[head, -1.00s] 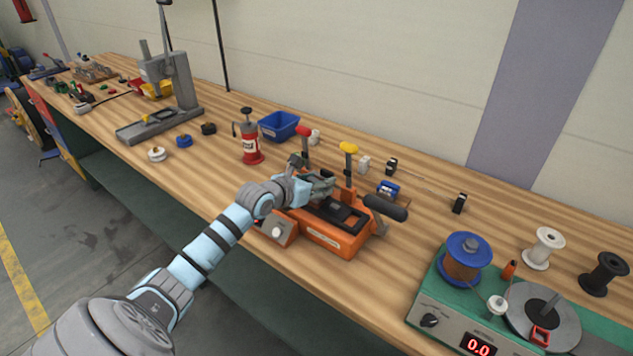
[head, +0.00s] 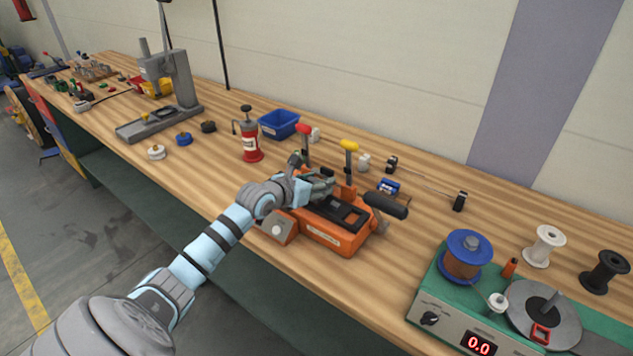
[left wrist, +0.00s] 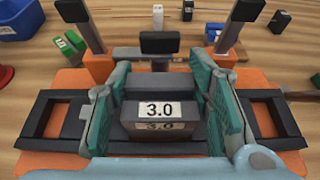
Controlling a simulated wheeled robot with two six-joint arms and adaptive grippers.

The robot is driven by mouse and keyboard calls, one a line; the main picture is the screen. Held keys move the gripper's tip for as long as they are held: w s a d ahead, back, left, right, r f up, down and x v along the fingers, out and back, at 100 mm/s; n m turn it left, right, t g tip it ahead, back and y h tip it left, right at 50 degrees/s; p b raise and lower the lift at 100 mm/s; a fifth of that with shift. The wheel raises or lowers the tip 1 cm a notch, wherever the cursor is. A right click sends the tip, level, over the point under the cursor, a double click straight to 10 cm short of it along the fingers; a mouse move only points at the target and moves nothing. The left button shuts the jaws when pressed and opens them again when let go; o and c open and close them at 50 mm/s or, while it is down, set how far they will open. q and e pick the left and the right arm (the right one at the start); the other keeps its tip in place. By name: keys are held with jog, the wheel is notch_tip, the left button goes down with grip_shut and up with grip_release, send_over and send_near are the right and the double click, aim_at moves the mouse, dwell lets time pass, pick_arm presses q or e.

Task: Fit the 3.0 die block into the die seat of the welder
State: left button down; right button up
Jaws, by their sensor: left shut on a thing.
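The dark grey 3.0 die block (left wrist: 157,102) carries a white "3.0" label and sits between the teal finger pads of my left gripper (left wrist: 160,115). The gripper is shut on it. In the head view my left gripper (head: 322,186) is over the rear middle of the orange welder (head: 333,237), and the block is hidden by the fingers. Black frames of the welder (left wrist: 38,118) show on both sides of the fingers in the left wrist view. The die seat under the block is hidden, so I cannot tell whether the block touches it. My right gripper is not in view.
A red-handled lever (head: 304,130) and a yellow-handled lever (head: 349,146) stand at the welder's back. A black-handled lever (head: 386,206) sticks out at its right. A red pump bottle (head: 250,145) and a blue bin (head: 279,124) are behind left. A spool machine (head: 430,290) is at right.

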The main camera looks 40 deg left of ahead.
pick_arm(q)
jog(key=shift+f+b, duration=0.5)
jog(key=shift+f, duration=0.2)
jog(key=c, duration=0.7)
grip_release()
jog(key=shift+c, duration=0.2)
jog(key=shift+s, duration=0.1)
jog(key=shift+s+r, duration=0.1)
jog(key=shift+s, duration=0.25)
jog(key=v, duration=0.7)
jog(key=shift+w, duration=0.15)
